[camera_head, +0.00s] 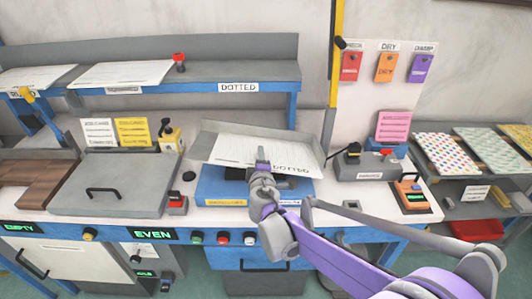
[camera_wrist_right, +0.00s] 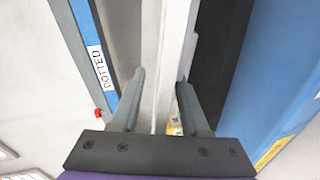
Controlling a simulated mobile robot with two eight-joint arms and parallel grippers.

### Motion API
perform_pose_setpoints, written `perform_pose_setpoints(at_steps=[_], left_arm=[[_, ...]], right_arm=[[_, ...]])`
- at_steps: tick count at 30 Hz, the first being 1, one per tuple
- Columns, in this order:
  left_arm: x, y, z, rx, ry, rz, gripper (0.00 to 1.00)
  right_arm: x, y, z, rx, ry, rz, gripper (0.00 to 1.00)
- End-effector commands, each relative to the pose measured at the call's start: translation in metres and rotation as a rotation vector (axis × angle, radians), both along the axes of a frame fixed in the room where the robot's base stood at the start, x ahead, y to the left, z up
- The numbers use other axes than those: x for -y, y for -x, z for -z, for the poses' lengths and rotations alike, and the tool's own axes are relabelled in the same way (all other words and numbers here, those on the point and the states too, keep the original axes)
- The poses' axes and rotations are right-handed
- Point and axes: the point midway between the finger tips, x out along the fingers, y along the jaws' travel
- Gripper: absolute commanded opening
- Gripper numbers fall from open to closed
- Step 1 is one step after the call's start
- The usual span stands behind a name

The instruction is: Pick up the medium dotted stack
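A white paper stack (camera_head: 240,149) with a "DOTTED" label at its front right lies in a grey tray (camera_head: 305,137) on a blue base in the middle of the bench. I cannot tell from its looks whether it is the medium one. My right gripper (camera_head: 262,160) is at the stack's front edge, partly covering it. In the right wrist view my right gripper (camera_wrist_right: 160,80) has its fingers apart, with a thin white edge (camera_wrist_right: 175,50) between them, closer to the right finger. A firm hold does not show. My left gripper is not in view.
A blue shelf (camera_head: 275,88) with a "DOTTED" sign and paper stacks stands behind. A grey lidded box (camera_head: 115,180) is at left, and a small grey device (camera_head: 370,166) at right. Patterned sheets (camera_head: 448,153) lie on a far-right rack. A yellow post (camera_head: 337,60) rises behind the tray.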

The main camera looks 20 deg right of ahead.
Motion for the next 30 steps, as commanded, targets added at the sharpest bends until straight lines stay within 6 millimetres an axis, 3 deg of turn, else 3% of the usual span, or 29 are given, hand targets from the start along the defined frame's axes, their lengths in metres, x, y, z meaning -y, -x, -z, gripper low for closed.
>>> perform_pose_setpoints(at_steps=[1,6,8,30], left_arm=[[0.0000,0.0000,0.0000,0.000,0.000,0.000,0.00],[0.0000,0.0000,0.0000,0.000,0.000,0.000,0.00],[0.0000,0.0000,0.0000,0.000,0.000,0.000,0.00],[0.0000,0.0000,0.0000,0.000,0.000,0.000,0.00]], right_arm=[[-0.0001,0.0001,0.0000,0.000,0.000,0.000,0.38],[-0.0002,0.0003,-0.0001,0.000,0.000,0.000,0.07],[-0.0002,0.0003,-0.0001,0.000,0.000,0.000,0.00],[-0.0002,0.0005,0.0000,0.000,0.000,0.000,0.00]])
